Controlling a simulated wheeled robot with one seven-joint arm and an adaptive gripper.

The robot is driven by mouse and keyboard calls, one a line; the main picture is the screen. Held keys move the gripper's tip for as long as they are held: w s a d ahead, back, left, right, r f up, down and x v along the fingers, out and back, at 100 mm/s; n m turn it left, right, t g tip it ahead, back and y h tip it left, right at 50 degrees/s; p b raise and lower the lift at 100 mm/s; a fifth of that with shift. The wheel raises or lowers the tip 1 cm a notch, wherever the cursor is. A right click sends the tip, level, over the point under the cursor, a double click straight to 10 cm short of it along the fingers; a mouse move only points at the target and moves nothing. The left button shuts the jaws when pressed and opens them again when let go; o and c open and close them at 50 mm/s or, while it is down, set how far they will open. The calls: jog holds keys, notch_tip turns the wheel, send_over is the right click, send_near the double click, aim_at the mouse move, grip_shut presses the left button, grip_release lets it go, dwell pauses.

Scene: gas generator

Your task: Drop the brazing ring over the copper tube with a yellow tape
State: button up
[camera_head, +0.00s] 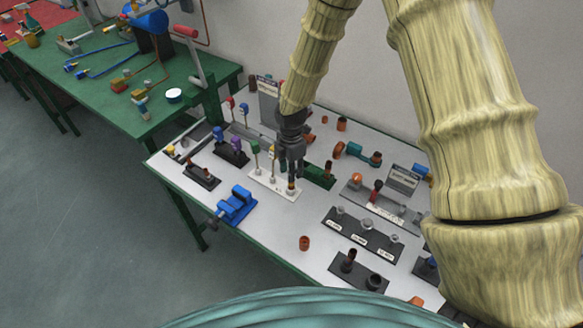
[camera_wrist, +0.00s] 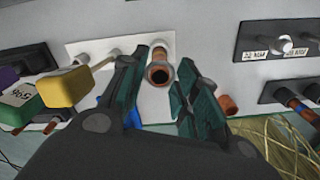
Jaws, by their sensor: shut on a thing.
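My gripper (camera_head: 290,168) points down over the white base plate on the table, at the copper tube with yellow tape (camera_head: 291,187). The tube stands upright on the plate directly below the fingers. In the wrist view my gripper (camera_wrist: 158,78) has its two green-padded fingers shut on a small copper ring, the brazing ring (camera_wrist: 159,74), seen nearly end-on. A copper tube shows just behind the ring. I cannot tell whether the ring is around the tube or just above it. The tape is hidden in the wrist view.
Tools with yellow and green tags (camera_wrist: 66,87) stand close to the left finger. A blue vise (camera_head: 235,205) is at the left, and a black labelled holder (camera_head: 362,234) is at the right. A loose copper fitting (camera_head: 304,243) lies in front, with bare table around it.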

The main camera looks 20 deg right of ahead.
jog(key=shift+f, duration=0.1)
jog(key=o, duration=0.7)
jog(key=shift+o, duration=0.2)
notch_tip(320, 180, up, 12)
dwell(0.4)
dwell(0.5)
